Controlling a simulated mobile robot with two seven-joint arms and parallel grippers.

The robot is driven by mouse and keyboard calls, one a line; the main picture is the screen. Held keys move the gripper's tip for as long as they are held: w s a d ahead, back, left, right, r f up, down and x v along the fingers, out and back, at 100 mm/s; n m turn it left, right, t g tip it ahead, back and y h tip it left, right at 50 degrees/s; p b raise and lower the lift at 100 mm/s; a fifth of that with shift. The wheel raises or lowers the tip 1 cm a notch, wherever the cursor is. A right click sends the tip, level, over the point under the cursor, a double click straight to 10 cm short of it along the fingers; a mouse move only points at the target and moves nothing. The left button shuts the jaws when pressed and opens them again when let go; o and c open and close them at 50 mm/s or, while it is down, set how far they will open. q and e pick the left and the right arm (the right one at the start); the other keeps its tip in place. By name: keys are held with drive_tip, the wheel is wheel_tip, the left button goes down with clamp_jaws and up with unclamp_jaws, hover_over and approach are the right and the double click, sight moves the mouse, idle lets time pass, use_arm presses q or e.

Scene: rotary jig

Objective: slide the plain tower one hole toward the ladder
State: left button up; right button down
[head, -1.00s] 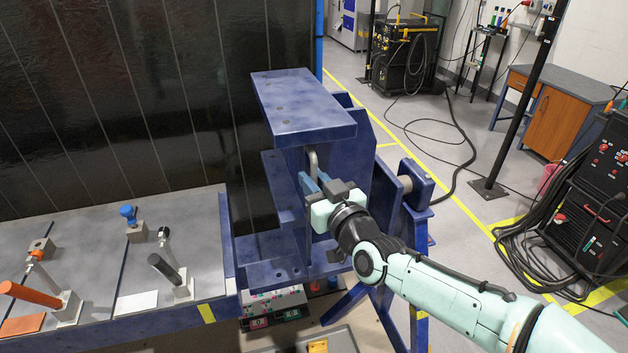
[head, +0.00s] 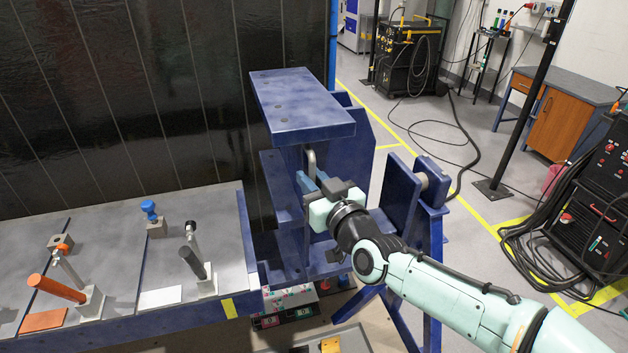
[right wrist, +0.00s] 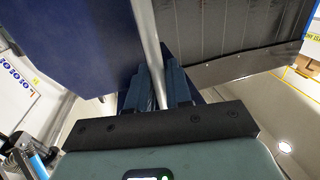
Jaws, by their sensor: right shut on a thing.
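A tall blue tower (head: 303,104) with a plain, overhanging top plate stands in the middle of the head view. A grey bar handle (head: 311,158) is on its near side. My right gripper (head: 309,184) is shut on this handle; in the right wrist view the bar (right wrist: 149,35) runs between the two fingers (right wrist: 160,82). The fingers and my wrist hide the handle's lower part and some of the tower's base. My left gripper is not in view. I cannot make out a ladder.
A blue bearing stand (head: 401,195) is right of the tower, with a gap between. At left, a grey table (head: 110,270) carries an orange-handled clamp (head: 56,288), a dark-handled clamp (head: 193,262) and a blue knob (head: 149,207). A dark panel wall (head: 120,100) rises behind.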

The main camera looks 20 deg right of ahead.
drive_tip(key=shift+d, duration=0.4)
drive_tip(key=c, duration=1.2)
unclamp_jaws()
drive_tip(key=shift+c, duration=0.2)
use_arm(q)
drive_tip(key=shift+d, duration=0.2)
use_arm(e)
drive_tip(key=shift+s+d, duration=0.15)
drive_tip(key=shift+s, duration=0.1)
use_arm(q)
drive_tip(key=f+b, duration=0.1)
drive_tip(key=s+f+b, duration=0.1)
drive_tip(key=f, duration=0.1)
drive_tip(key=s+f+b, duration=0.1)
drive_tip(key=b, duration=0.1)
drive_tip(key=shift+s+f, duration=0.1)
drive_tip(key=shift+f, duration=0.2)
use_arm(e)
drive_tip(key=v, duration=1.2)
drive_tip(key=shift+s, duration=0.45)
